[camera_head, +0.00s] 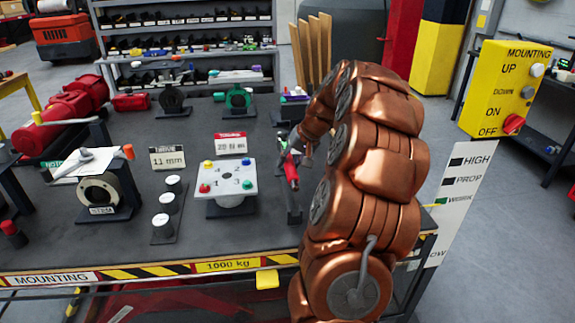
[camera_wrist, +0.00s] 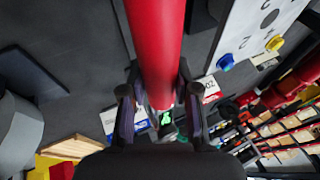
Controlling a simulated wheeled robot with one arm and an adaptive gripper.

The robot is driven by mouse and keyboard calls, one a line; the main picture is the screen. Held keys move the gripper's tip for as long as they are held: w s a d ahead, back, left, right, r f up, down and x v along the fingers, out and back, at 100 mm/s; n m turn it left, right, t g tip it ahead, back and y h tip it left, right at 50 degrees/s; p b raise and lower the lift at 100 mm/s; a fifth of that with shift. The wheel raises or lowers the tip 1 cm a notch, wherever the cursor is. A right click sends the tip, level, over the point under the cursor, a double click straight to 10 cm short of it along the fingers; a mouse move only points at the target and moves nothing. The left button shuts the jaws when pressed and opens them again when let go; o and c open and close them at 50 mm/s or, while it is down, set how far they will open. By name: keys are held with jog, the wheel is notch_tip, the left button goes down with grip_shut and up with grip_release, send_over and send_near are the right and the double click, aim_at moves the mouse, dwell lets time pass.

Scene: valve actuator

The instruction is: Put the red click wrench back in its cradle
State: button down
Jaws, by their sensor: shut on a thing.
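The red click wrench (camera_head: 291,172) is upper right of the white numbered plate in the head view, above the dark bench top. In the wrist view its red handle (camera_wrist: 155,45) runs from the top edge down between the fingers, with a small green display just beyond. My gripper (camera_wrist: 157,100) is shut on the wrench, one finger on each side. In the head view my gripper (camera_head: 300,143) is partly hidden by my copper arm. A dark narrow stand (camera_head: 294,214), perhaps the cradle, is at the wrench's near end. I cannot tell whether they touch.
The white plate (camera_head: 226,184) with coloured knobs stands left of the wrench. A green valve (camera_head: 238,97) and a dark valve (camera_head: 172,98) stand behind. The bench's striped front edge (camera_head: 150,272) is nearest.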

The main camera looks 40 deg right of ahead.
jog(key=shift+a+b, duration=0.15)
jog(key=shift+b, duration=0.3)
jog(key=shift+f, duration=0.15)
jog(key=b, duration=0.3)
send_over(289, 196)
jog(key=shift+f, duration=2.65)
jog(key=shift+b, duration=0.8)
jog(key=shift+a+f+b, duration=0.1)
jog(key=shift+f+b, duration=0.55)
jog(key=shift+f, duration=0.5)
jog(key=c, duration=0.8)
grip_release()
jog(key=shift+o, duration=0.2)
jog(key=v, duration=1.2)
